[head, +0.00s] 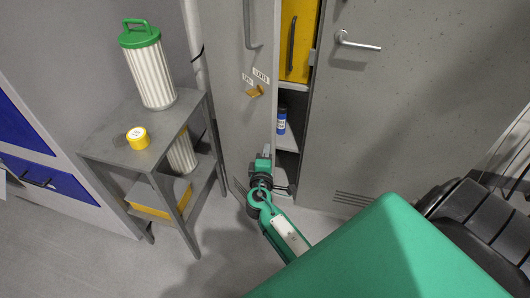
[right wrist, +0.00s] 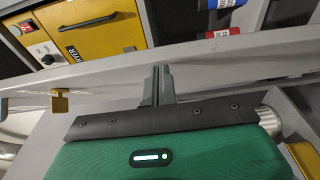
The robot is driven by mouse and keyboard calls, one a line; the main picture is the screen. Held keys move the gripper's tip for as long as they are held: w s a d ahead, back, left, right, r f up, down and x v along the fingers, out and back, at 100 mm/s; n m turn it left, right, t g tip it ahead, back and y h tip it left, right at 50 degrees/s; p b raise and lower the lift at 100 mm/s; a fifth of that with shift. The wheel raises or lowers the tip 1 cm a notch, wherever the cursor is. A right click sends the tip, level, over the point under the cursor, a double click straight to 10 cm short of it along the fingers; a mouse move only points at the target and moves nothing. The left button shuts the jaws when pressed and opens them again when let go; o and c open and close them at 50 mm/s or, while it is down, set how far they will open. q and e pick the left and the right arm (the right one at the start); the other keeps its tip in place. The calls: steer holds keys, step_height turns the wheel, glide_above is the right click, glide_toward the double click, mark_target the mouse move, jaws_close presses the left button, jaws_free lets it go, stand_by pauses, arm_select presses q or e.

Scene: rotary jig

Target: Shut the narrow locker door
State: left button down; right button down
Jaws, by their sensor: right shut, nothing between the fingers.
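The narrow locker door (head: 235,120) is grey and stands ajar, with a dark gap along its right edge in the head view. It bears a vertical handle, small labels and a brass padlock (head: 254,92). In the right wrist view the door (right wrist: 230,58) crosses the picture as a long grey band, with the padlock (right wrist: 60,102) at left. My right gripper (head: 266,152) is shut and empty, low down by the door's free edge. In the right wrist view its fingertips (right wrist: 157,72) overlap the door; I cannot tell whether they touch. My left gripper is out of view.
Inside the locker are a yellow case (head: 298,40) and a blue can (head: 282,120).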

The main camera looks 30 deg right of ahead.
steer(key=shift+d, duration=0.15)
